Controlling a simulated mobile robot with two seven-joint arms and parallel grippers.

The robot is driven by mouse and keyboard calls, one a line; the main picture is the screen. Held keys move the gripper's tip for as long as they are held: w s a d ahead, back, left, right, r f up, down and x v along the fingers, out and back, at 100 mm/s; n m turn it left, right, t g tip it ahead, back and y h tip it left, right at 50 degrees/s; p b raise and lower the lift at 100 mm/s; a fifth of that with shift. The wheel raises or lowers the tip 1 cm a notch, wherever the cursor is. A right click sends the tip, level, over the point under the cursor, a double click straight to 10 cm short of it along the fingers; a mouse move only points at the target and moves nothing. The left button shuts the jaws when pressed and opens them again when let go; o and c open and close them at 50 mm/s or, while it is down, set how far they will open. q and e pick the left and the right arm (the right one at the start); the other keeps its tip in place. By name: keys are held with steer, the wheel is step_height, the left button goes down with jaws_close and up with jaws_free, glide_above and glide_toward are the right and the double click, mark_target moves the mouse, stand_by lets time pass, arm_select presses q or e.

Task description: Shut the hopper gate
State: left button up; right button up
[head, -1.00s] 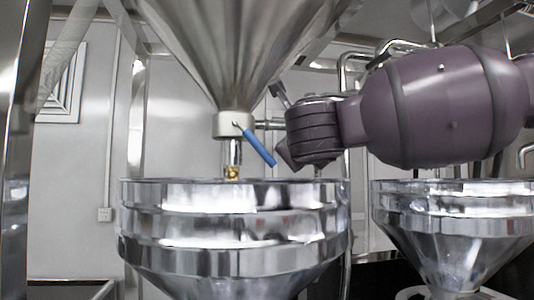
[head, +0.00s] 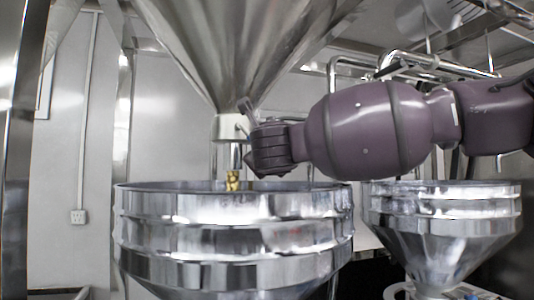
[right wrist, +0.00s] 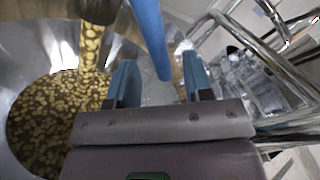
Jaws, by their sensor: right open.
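The steel hopper (head: 238,50) hangs at upper centre in the head view, with a white gate fitting (head: 230,127) at its outlet. My right gripper (head: 268,148) is just right of the fitting and hides the blue gate handle there. In the right wrist view, the blue handle (right wrist: 152,35) comes down from the top, its lower end between the two open blue fingers of the gripper (right wrist: 161,80). Contact with either finger cannot be told. Beans (right wrist: 92,45) fall in a stream left of the handle; below the outlet they show as a golden stream (head: 233,180). My left gripper is out of view.
A wide steel bin (head: 235,235) stands under the outlet, with beans (right wrist: 45,115) inside it. A second steel funnel (head: 445,210) stands at right, below my right arm. Steel pipes (head: 430,62) run behind the arm.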

steer(key=shift+w+a+p, duration=0.1)
steer(key=shift+w+p, duration=0.35)
steer(key=shift+w, duration=1.35)
jaws_close()
